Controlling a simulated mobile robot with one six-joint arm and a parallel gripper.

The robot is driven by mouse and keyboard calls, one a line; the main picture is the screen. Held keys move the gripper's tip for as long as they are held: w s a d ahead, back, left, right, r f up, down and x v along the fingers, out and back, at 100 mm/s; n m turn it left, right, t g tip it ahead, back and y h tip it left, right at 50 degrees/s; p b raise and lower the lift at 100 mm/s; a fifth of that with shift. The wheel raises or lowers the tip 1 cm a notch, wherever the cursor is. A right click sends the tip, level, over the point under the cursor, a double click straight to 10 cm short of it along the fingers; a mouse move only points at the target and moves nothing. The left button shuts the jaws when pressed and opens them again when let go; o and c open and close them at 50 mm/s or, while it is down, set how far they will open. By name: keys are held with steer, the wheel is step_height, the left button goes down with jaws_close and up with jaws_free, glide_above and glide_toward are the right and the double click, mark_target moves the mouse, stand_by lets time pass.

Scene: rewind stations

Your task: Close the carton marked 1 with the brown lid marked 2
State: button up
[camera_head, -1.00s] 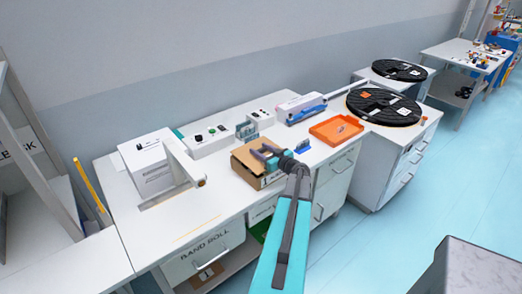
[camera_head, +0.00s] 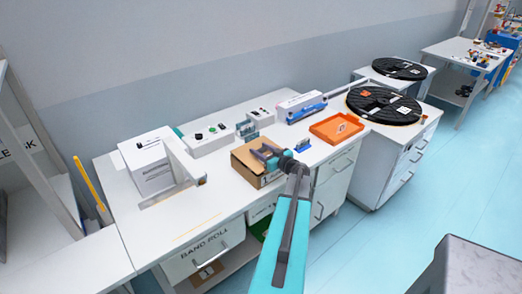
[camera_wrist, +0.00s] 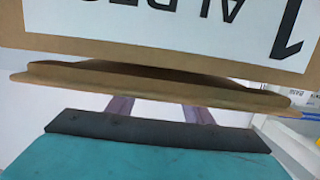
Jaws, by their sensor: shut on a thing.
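The brown carton (camera_head: 243,171) stands on the white workbench near its front edge. In the wrist view its side (camera_wrist: 25,45) fills the top, with a white label showing a large 1 upside down. The brown lid (camera_wrist: 150,84) shows edge-on below that label, across the picture. My gripper (camera_wrist: 155,108) is shut on the lid, its fingers running up to it. In the head view my gripper (camera_head: 267,153) is at the top of the carton. The lid's mark is not visible, and I cannot tell how the lid sits against the carton's rim.
A white box (camera_head: 150,172) and a white upright stand left of the carton. A control box (camera_head: 209,140) with buttons is behind. A small blue item (camera_head: 303,145) and an orange tray (camera_head: 336,128) lie to the right. The bench's front left is mostly clear.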

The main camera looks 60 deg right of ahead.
steer(key=shift+f, duration=0.75)
steer(key=o, duration=1.1)
steer(key=shift+s, duration=0.1)
steer(key=b+v, duration=0.4)
steer(key=v, duration=0.9)
steer(key=shift+s, duration=0.4)
